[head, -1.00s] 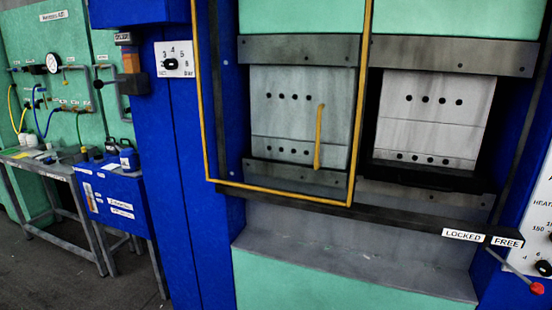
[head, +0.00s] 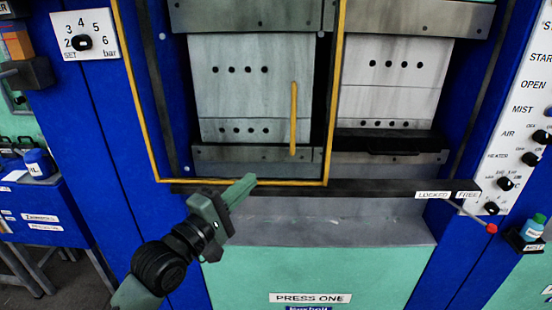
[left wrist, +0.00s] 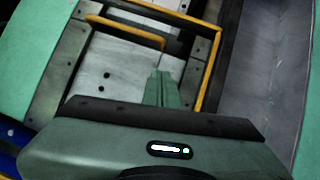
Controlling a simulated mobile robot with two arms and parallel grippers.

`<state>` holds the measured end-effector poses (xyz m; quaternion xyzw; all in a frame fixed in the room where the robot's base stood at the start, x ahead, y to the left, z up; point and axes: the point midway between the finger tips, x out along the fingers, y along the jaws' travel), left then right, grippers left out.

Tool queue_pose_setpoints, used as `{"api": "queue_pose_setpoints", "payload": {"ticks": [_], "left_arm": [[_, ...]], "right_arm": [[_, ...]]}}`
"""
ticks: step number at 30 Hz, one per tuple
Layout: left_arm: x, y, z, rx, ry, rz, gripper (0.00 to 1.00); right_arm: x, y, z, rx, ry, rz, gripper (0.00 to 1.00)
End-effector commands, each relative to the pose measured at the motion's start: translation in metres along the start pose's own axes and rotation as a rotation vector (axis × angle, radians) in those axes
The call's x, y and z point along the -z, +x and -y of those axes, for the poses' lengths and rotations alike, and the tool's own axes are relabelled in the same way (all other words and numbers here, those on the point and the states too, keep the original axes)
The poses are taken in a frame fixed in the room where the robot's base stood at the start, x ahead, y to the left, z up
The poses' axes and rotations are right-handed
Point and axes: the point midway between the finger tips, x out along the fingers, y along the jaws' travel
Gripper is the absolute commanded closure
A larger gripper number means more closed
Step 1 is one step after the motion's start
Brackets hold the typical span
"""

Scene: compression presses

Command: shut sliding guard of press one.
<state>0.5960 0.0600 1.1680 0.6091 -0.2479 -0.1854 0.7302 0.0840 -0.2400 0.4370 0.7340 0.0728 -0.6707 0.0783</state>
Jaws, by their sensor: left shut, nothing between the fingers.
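The sliding guard is a clear panel in a yellow frame (head: 333,90). It stands across the left part of the opening of press one, and the right part is uncovered. Its upright yellow handle (head: 293,118) is near the frame's right edge. My left gripper (head: 248,184) is shut and empty, in front of the guard's lower edge, left of and below the handle. In the left wrist view, the shut fingers (left wrist: 163,88) point toward the guard, with the handle (left wrist: 125,30) beyond them. My right gripper is out of view.
A dark rail (head: 380,188) runs below the opening, with LOCKED and FREE labels. A lever with a red knob (head: 491,228) sticks out below them. A control panel (head: 515,110) and a small bottle (head: 534,228) are at the right. A blue post (head: 100,130) stands at the left.

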Motion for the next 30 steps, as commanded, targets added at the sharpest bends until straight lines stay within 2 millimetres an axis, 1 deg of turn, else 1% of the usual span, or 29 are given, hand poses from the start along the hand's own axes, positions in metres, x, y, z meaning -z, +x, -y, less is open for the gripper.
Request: {"api": "queue_pose_setpoints", "payload": {"ticks": [1,3,9,12,15,19,30], "left_arm": [[0.000,0.013,-0.004,-0.001,0.002,-0.001,1.00],[0.000,0.028,-0.005,-0.002,0.002,-0.001,1.00],[0.000,0.069,-0.004,0.000,0.004,-0.001,1.00],[-0.014,0.079,-0.004,0.000,0.000,0.000,1.00],[-0.021,0.087,-0.002,0.001,0.000,-0.002,1.00],[-0.027,0.092,-0.001,0.001,0.003,-0.002,1.00],[-0.027,0.093,0.001,0.001,0.004,-0.002,1.00]], "right_arm": [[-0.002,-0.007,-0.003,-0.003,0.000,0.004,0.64],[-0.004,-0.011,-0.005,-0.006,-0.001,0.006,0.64],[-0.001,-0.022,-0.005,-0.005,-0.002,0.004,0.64],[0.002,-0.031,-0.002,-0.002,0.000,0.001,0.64],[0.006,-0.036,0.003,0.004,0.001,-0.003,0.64],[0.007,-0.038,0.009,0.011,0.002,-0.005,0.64],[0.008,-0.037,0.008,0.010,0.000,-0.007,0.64]]}}
